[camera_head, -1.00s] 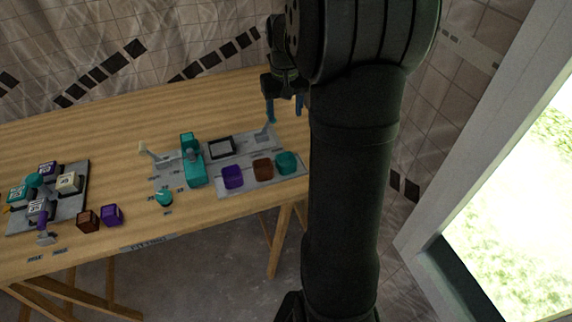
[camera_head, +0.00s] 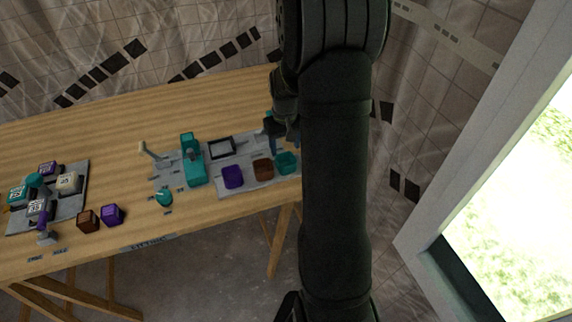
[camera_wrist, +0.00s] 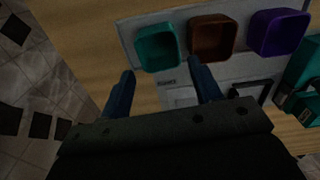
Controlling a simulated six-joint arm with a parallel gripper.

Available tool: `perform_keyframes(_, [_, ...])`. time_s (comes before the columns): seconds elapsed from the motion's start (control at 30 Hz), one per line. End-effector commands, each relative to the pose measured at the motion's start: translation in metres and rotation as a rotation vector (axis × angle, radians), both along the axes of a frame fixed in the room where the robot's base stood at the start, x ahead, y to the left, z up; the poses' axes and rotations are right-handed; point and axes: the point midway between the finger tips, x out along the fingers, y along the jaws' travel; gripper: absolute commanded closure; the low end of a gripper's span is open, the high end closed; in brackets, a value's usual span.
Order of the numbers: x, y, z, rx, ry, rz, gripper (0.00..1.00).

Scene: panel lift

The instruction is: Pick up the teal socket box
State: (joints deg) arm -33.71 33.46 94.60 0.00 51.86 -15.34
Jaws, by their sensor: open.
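The teal socket box (camera_head: 286,164) is a small open-topped box at the right end of a row on the grey plate. In the wrist view the teal box (camera_wrist: 157,47) stands at the upper left, its hollow inside visible. My gripper (camera_wrist: 163,78) is open, with its two blue fingers apart and nothing between them. In that view the fingertips are just short of the box. In the head view my arm partly hides the gripper, near the box's far side.
A brown box (camera_head: 263,169) and a purple box (camera_head: 232,177) stand left of the teal one. A taller teal fixture (camera_head: 194,165) and a dark-framed square (camera_head: 221,147) share the grey plate (camera_head: 215,163). More blocks sit at the table's left; bare wood lies behind.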

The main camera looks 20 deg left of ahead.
Motion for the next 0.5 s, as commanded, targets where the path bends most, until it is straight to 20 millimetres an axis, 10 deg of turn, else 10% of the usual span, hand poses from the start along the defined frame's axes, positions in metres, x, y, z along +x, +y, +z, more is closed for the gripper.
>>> perform_keyframes(0.5, [-0.001, -0.003, -0.048, -0.002, 0.001, 0.0, 0.42])
